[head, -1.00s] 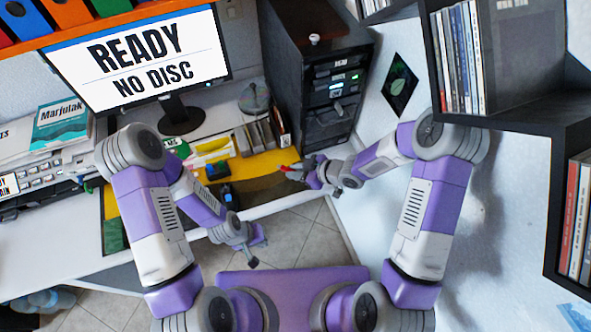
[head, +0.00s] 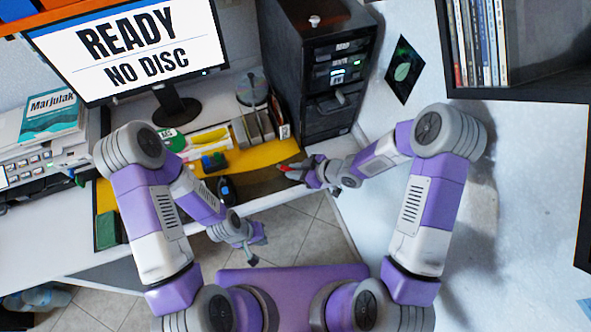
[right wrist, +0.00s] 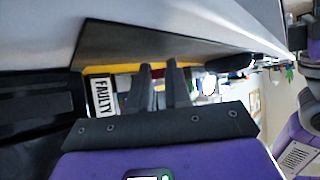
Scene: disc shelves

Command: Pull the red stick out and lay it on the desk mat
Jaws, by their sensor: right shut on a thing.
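My right gripper (head: 294,174) is shut on the red stick (head: 289,168), just above the desk in front of the black computer tower. Only a short red length shows in the head view. The fingers also show in the right wrist view (right wrist: 160,68), close together, and the stick is hard to make out there. The desk mat (head: 264,184), yellow with a dark brown area, lies on the desk to the left of and below this gripper. My left gripper (head: 257,250) is open and empty, over the tiled floor in front of the desk.
The black tower (head: 315,75) stands behind the right gripper. A disc spindle (head: 252,90), upright cases (head: 258,128) and a dark blue mouse-like object (head: 226,188) are on the desk. A wall shelf (head: 520,95) juts out at upper right. The mat's dark part is mostly clear.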

